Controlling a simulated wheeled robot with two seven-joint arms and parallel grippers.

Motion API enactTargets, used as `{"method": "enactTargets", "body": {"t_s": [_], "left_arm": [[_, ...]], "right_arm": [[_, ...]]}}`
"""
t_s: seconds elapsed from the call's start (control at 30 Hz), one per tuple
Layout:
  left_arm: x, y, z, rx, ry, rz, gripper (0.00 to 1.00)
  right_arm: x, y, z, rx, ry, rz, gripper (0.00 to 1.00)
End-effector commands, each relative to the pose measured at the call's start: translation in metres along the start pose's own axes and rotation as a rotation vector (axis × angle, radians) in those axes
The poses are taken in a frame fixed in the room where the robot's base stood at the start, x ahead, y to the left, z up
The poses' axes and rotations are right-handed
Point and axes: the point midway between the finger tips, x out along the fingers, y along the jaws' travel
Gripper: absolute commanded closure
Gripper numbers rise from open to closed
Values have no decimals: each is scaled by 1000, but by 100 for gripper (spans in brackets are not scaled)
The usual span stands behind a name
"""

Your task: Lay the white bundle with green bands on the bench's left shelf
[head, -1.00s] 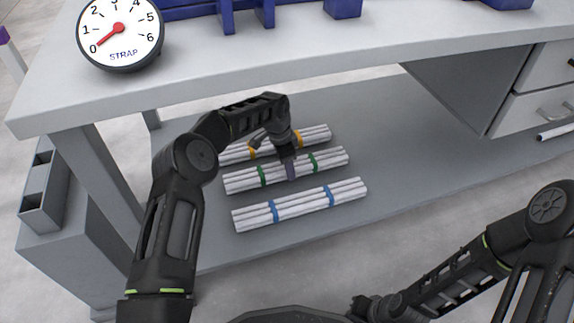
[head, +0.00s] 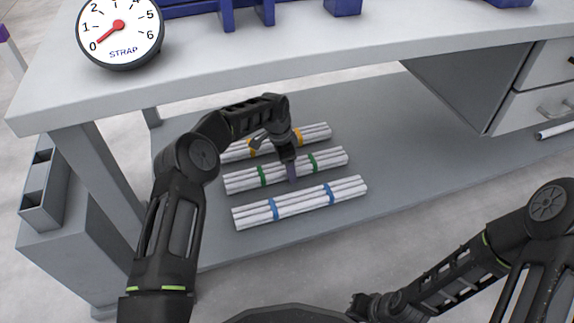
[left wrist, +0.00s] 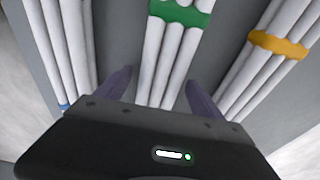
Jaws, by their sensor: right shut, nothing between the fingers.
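The white bundle with green bands (head: 240,181) lies on the grey lower shelf (head: 330,228) under the bench, between the blue-banded and orange-banded bundles. My left gripper (head: 291,174) is down at its middle, between the two green bands. In the left wrist view the white pipes with a green band (left wrist: 180,12) run between the two fingers of my left gripper (left wrist: 158,92). The fingers are apart, one on each side of the bundle. My right gripper (head: 362,307) is shut and empty at the bottom of the head view.
A blue-banded bundle (head: 305,200) lies in front and an orange-banded bundle (head: 315,135) behind, both close by. The bench top (head: 250,62) overhangs the shelf. A drawer unit (head: 535,107) stands right, and a dial marked STRAP (head: 120,32) is on top. The shelf's right part is clear.

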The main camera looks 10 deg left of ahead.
Motion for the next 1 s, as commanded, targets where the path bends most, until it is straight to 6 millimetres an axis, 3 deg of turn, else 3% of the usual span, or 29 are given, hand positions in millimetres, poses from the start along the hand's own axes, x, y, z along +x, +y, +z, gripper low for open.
{"method": "enactTargets", "body": {"t_s": [0.37,0.8,1.0], "left_arm": [[-4,0,0,0,-1,1,18],[-69,0,0,1,-1,-1,18],[-78,0,0,0,-1,1,18]], "right_arm": [[-2,-1,0,0,0,0,100],[-28,-11,3,-3,-2,6,100],[-30,-12,3,-3,-3,7,100]]}}
